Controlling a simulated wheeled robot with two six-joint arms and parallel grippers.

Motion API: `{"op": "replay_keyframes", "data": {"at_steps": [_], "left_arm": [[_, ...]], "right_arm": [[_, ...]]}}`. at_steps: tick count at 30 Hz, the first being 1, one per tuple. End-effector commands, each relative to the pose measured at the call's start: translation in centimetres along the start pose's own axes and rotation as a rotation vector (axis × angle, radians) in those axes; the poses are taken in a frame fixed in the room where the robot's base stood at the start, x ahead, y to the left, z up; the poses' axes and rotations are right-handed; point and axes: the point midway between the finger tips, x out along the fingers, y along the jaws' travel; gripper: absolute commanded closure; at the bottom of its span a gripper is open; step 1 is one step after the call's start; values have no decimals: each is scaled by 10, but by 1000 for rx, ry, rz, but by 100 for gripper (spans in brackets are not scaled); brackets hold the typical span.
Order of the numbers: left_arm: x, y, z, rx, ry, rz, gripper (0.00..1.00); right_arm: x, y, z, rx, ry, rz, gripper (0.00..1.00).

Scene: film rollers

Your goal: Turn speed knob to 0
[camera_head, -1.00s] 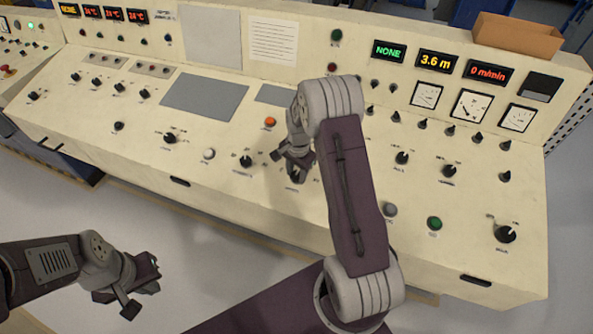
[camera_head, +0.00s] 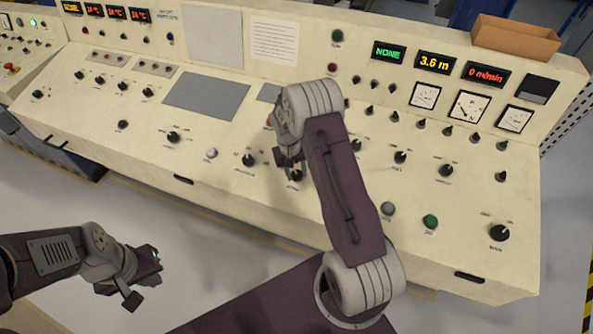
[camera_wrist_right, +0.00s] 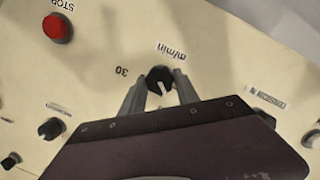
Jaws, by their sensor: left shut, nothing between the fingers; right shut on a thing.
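The speed knob (camera_wrist_right: 160,79) is black with a white pointer line, labelled "m/min" with "30" beside it in the right wrist view. My right gripper (camera_wrist_right: 160,92) is shut on it, a finger on each side. In the head view the right gripper (camera_head: 290,162) is at the knob (camera_head: 296,176) on the sloped panel. The red speed display (camera_head: 487,75) reads 0 m/min. My left gripper (camera_head: 146,280) is shut and empty, over the floor in front of the console.
A red STOP button (camera_wrist_right: 57,28) is near the knob in the right wrist view. Other knobs stand close by, including one to the left (camera_head: 249,160) and one far right (camera_head: 499,233). An open cardboard box (camera_head: 516,38) sits on top of the console.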

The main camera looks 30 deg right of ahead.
Motion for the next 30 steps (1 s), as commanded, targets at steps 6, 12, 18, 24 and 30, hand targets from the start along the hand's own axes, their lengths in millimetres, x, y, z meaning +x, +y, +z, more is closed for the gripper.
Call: {"op": "replay_keyframes", "data": {"at_steps": [6,12,18,24,30], "left_arm": [[-4,0,0,0,0,0,100],[-6,0,-1,0,0,0,100],[-7,0,-1,0,0,0,100],[-7,0,-1,0,0,0,100],[-7,0,-1,0,0,0,100]], "right_arm": [[-3,-1,-3,-184,11,34,100],[-3,-1,-4,-317,12,60,100],[-3,-2,-3,-406,12,77,100],[-3,-2,-4,-453,13,86,100],[-3,-2,-4,-468,13,88,100]]}}
